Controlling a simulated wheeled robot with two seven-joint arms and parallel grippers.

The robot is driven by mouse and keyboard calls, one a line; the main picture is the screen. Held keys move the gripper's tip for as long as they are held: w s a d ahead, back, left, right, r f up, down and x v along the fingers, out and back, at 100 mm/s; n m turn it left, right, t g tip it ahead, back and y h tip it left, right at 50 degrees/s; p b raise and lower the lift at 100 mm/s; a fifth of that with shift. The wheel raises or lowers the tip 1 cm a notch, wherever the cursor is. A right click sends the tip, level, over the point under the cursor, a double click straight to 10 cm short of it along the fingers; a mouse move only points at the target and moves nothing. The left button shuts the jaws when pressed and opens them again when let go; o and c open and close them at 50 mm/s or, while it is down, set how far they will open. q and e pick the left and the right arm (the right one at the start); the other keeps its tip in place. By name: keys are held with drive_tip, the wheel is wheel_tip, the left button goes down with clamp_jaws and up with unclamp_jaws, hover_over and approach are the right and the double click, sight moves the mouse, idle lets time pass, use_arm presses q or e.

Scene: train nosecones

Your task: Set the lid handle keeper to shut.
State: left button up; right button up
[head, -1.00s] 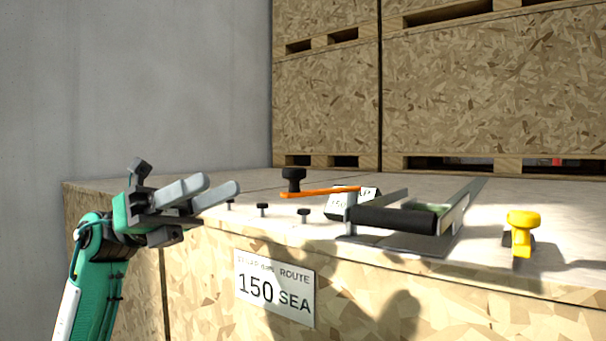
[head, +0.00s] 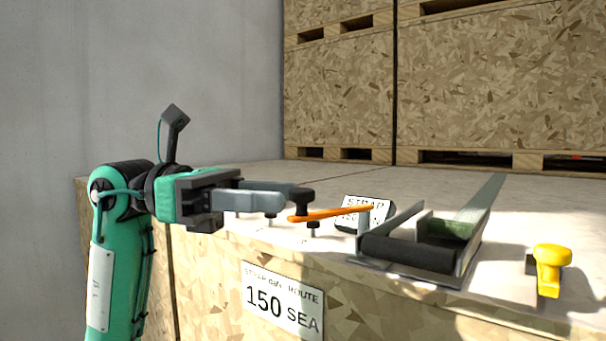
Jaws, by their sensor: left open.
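The lid handle shows in the head view as a black grip bar (head: 408,253) between grey metal side arms, low over the crate top. Left of it, a thin orange lever (head: 335,213) with a black knob (head: 301,193) at its left end lies across the crate top. A yellow knob-like piece (head: 551,262) stands right of the handle. I cannot tell for certain which piece is the keeper. My left gripper (head: 285,195) is open, its grey fingers level and pointing right, the tips at the black knob. Whether they touch it is unclear. My right gripper is out of view.
Small black pegs (head: 270,216) stand along the crate top (head: 310,180) below the fingers. A tilted "STRAP" label block (head: 362,213) sits behind the lever. A route sign (head: 283,300) is on the crate's front. Large stacked crates (head: 490,90) stand behind.

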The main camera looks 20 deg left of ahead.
sight(302, 189)
use_arm(q)
drive_tip(key=shift+w+d+p, duration=0.2)
drive_tip(key=shift+d+p, duration=0.4)
drive_tip(key=shift+d, duration=1.45)
clamp_jaws()
